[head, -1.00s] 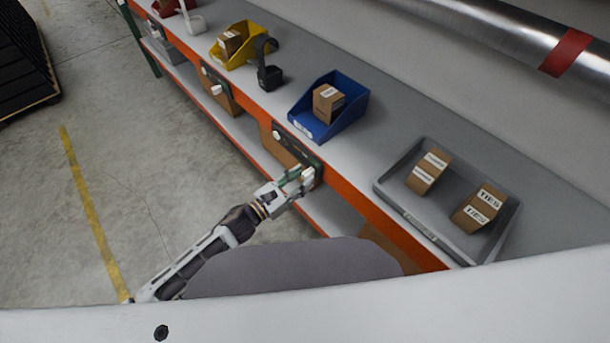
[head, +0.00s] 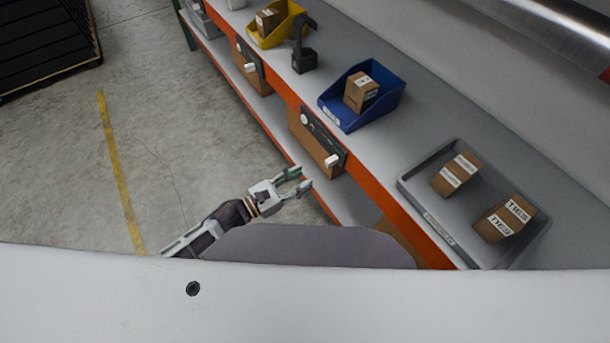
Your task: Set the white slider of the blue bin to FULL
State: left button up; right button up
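The blue bin (head: 344,116) stands on the shelf with a brown box (head: 361,93) in it. On the orange shelf edge in front of it is a dark panel (head: 318,135). The white slider (head: 332,160) sits near the panel's right, nearer end. A round white knob (head: 305,119) is at the other end. The panel's lettering is too small to read. My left gripper (head: 300,179) is open and empty, with its fingers apart, just left of and below the slider, with a gap between. My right gripper is not in view.
A grey tray (head: 408,190) with boxes stands right of the blue bin. A dark holder (head: 304,60) and a yellow bin (head: 262,40) stand farther along. Another panel has its own white slider (head: 250,69).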

pick_arm(q)
jog(key=shift+s+a, duration=0.25)
jog(key=shift+a, duration=0.05)
dwell(0.7)
